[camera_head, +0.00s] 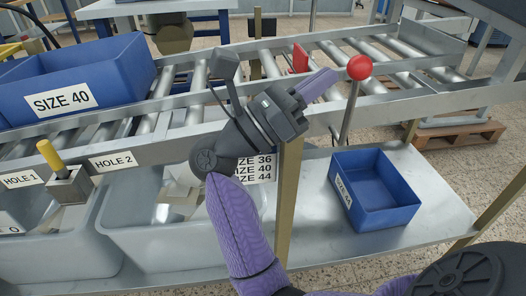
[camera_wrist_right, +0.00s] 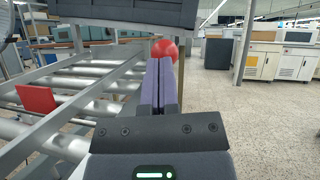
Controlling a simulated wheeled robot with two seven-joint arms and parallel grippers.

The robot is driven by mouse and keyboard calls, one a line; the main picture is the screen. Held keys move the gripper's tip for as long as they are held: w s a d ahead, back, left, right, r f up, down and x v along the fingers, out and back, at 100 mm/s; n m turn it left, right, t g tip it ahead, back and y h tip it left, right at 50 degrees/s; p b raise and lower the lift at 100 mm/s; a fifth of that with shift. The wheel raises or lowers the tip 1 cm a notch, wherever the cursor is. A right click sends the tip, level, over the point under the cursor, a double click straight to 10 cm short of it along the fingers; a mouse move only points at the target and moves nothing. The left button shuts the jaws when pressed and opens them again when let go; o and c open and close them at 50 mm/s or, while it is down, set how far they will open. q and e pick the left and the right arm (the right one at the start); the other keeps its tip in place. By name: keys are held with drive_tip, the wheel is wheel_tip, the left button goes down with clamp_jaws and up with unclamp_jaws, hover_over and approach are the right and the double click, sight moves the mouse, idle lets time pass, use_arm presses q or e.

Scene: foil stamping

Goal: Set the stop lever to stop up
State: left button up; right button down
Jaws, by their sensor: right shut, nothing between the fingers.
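The stop lever is a grey rod with a red ball knob (camera_head: 360,67), standing close to upright at the near rail of the roller conveyor. The knob also shows in the right wrist view (camera_wrist_right: 165,50), just beyond the fingertips and partly hidden by them. A red stop plate (camera_head: 300,58) stands up among the rollers; it also shows at the left of the right wrist view (camera_wrist_right: 38,100). My right gripper (camera_head: 325,82) is shut and empty, its purple fingers pointing toward the knob from the left. I cannot tell whether they touch it. My left gripper is not in view.
A blue SIZE 40 bin (camera_head: 110,75) sits on the conveyor at the left. A blue SIZE 44 bin (camera_head: 378,180) stands on the lower shelf (camera_head: 330,250). A yellow-handled peg (camera_head: 50,155) stands by HOLE 1. The rollers (camera_head: 390,60) behind the lever are clear.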

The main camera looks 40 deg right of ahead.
drive_tip(key=shift+s+p+x, duration=0.2)
drive_tip(key=shift+p+x, duration=0.15)
drive_tip(key=shift+x, duration=0.55)
